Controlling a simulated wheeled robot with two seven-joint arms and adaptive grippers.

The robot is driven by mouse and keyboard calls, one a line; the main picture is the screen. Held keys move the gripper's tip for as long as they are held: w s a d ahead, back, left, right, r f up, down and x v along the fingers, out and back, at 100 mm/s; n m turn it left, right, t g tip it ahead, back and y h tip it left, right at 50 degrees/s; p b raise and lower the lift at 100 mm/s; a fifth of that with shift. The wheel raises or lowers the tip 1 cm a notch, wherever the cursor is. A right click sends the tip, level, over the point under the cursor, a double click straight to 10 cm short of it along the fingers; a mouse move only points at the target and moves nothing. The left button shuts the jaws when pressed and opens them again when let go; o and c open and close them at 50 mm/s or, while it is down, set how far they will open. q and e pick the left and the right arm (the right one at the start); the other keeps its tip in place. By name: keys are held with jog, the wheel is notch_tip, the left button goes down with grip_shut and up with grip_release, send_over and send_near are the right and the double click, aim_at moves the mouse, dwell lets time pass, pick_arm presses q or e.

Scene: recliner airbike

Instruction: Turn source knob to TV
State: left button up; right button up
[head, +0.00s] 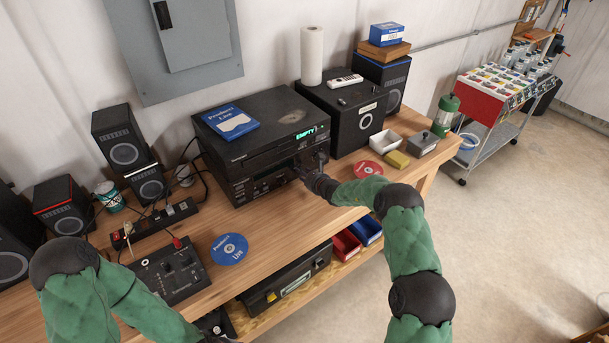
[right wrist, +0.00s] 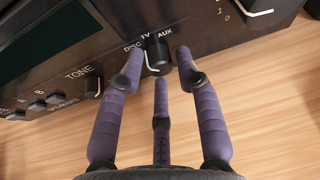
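The source knob (right wrist: 158,55) is a dark round knob on the front of the black receiver (head: 255,184), with DISC, TV and AUX printed around it in the right wrist view. Which label it points to is not clear. My right gripper (right wrist: 158,62) has its purple fingers spread around the knob, one on each side and one below, with small gaps visible. In the head view my right gripper (head: 308,168) is at the receiver's front and hides the knob. My left arm reaches down to the bottom edge, where its gripper (head: 222,337) is barely visible.
A TONE knob (right wrist: 93,83) is left of the source knob, close to the left finger. Another knob (right wrist: 258,5) is at upper right. A red disc (head: 368,169) and a blue disc (head: 229,249) lie on the wooden bench (head: 290,222). Bare bench lies before the receiver.

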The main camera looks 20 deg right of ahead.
grip_shut()
jog(key=m+y, duration=0.1)
jog(key=m+y+p, duration=0.1)
jog(key=m, duration=0.1)
jog(key=shift+d+g, duration=0.25)
jog(key=shift+g, duration=0.15)
jog(key=shift+d+f+m+y, duration=0.1)
jog(key=shift+f+m+y, duration=0.05)
jog(key=shift+m+y, duration=0.7)
jog(key=shift+m, duration=0.35)
